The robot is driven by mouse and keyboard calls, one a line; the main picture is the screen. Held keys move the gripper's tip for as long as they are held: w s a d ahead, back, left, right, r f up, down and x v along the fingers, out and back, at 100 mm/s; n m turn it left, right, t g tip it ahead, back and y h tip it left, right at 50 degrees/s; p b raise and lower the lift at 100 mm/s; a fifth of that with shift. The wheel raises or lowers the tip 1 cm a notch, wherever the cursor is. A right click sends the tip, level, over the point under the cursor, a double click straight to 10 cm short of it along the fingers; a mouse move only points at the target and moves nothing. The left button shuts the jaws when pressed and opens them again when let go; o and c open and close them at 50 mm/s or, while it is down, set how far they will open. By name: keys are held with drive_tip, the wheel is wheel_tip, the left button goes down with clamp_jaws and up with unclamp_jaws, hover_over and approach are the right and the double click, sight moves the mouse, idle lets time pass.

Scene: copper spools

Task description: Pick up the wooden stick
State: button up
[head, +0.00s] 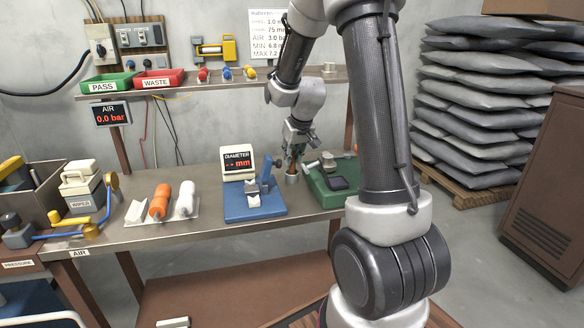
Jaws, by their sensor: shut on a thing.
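My gripper (298,135) is at the back of the bench, pointing down, between the blue gauge stand and the green device. It is shut on a thin brown upright piece, which looks like the wooden stick (293,160). The lower end of the stick is at or in a small grey metal cup (292,174). I cannot tell whether it touches the cup. Most of the stick's upper part is hidden by the gripper fingers.
The blue gauge stand (247,212) with its diameter display (237,163) is left of my gripper. The green device (325,195) is close on the right. A shelf (215,82) with green and red bins runs above the bench (205,232).

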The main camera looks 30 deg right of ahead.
wheel_tip(320, 180, up, 10)
drive_tip(key=shift+r, duration=0.1)
idle(0.4)
idle(1.7)
